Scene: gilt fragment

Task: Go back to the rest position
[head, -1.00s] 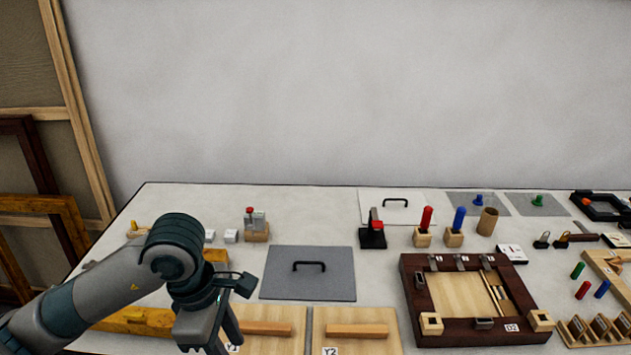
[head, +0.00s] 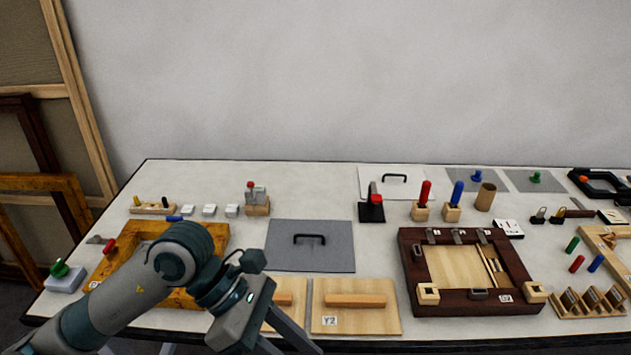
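My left gripper (head: 290,342) reaches in from the left and hangs low at the table's front edge, in front of the light wooden boards. Its two fingers look spread apart, with nothing seen between them, though the tips run to the bottom of the picture. My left arm passes over a yellow wooden frame (head: 215,240) and hides part of it. My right gripper is not in view.
A grey panel with a black handle (head: 310,262) lies mid-table. The board marked Y2 (head: 375,300) lies right of my gripper. A dark red frame (head: 415,270) and several small tools stand farther right. A green-knobbed block (head: 66,285) stands at the left edge.

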